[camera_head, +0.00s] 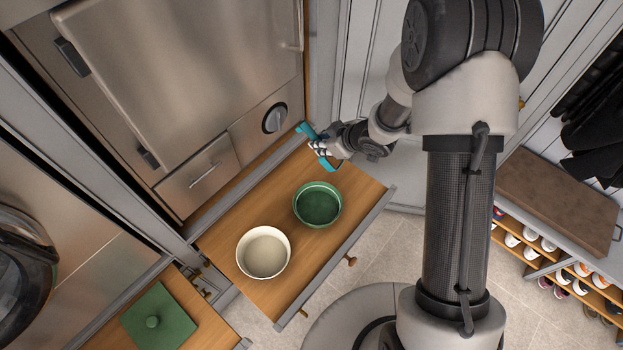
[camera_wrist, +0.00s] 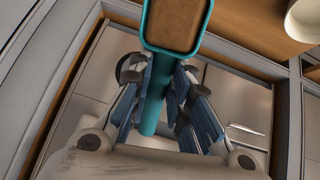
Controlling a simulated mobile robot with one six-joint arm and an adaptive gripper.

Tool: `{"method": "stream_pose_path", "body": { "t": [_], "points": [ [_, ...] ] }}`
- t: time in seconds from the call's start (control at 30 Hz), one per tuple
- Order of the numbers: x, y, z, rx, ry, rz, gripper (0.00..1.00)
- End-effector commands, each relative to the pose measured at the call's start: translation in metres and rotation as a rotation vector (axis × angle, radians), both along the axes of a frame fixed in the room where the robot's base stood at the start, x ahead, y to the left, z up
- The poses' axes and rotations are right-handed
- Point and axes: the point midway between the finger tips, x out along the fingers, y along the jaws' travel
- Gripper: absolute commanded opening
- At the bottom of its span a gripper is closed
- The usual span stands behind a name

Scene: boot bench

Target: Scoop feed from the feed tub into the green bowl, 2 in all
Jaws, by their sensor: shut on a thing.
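My gripper (camera_head: 319,146) is shut on the handle of a teal scoop (camera_head: 325,163), held above the back of a pulled-out wooden surface. In the wrist view the fingers (camera_wrist: 163,82) grip the teal handle (camera_wrist: 150,118), and the scoop's pan (camera_wrist: 146,26) shows brown material inside, which looks like feed. The green bowl (camera_head: 318,204) stands on the wooden surface, in front of the gripper, apart from the scoop; its inside looks dark green with no feed visible. I cannot clearly identify the feed tub.
A cream bowl (camera_head: 263,252) stands left of and nearer than the green bowl; its inside looks plain beige. It also shows in the wrist view (camera_wrist: 305,20). Steel cabinet fronts (camera_head: 190,70) rise behind.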

Motion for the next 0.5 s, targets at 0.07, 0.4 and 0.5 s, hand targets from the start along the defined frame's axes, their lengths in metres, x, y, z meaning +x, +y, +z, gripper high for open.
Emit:
{"method": "stream_pose_path", "body": {
  "t": [0.07, 0.4, 0.5],
  "points": [
    [-0.006, 0.018, -0.002, -0.037, 0.021, 0.151, 0.00],
    [-0.062, 0.051, -0.060, -0.273, 0.015, 0.961, 0.00],
    [-0.076, 0.044, -0.078, -0.338, -0.021, 1.164, 0.00]
  ]
}}
